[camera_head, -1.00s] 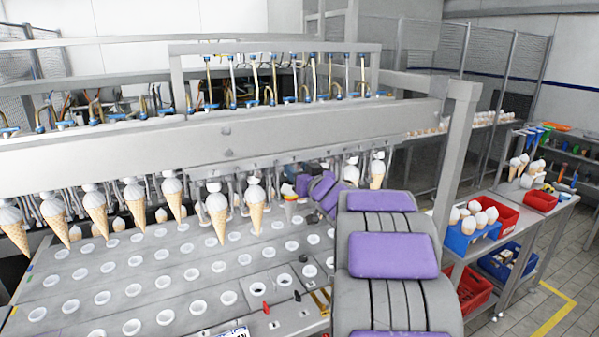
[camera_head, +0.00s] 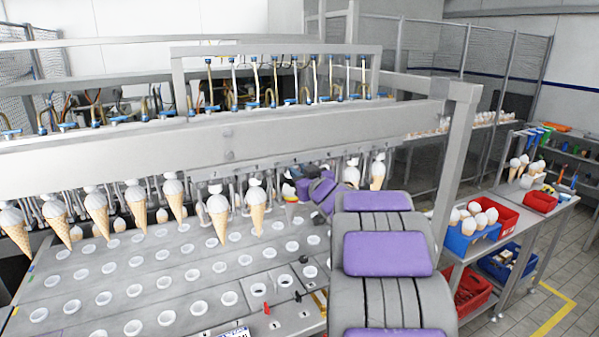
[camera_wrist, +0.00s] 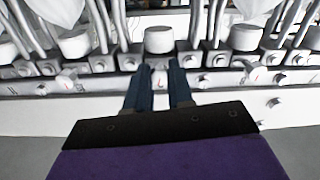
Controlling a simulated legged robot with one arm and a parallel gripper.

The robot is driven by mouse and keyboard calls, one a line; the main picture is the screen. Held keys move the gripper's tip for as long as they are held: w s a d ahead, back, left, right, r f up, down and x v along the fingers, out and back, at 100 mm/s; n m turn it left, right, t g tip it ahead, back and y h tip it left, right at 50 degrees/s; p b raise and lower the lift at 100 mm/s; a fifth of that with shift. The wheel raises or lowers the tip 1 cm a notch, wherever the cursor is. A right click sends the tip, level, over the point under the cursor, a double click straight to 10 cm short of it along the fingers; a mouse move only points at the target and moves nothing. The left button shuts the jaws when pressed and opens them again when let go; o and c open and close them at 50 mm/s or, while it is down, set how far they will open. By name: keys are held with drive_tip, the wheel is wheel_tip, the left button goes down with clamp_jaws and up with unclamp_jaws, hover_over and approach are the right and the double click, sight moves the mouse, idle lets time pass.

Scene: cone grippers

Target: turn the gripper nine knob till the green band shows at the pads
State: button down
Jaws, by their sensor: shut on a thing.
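In the wrist view, my gripper (camera_wrist: 159,84) has its two dark blue fingers closed around a small pale knob (camera_wrist: 160,74) on the front rail. A red mark shows on this knob. I cannot read its number clearly. A white cylindrical pad (camera_wrist: 159,39) sits right above it. No green band is visible there.
Neighbouring knobs (camera_wrist: 66,78) line the rail (camera_wrist: 110,80) close on both sides of my fingers. Ice-cream cones (camera_head: 218,215) hang from the beam (camera_head: 230,135) over a plate with rows of holes (camera_head: 180,265). Shelves with red and blue bins (camera_head: 468,236) stand at right.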

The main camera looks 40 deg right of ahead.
drive_tip(key=shift+n, duration=0.6)
drive_tip(key=c, duration=1)
unclamp_jaws()
drive_tip(key=p+v, duration=0.1)
drive_tip(key=v, duration=1.6)
drive_tip(key=shift+s+d, duration=0.1)
drive_tip(key=shift+s, duration=0.05)
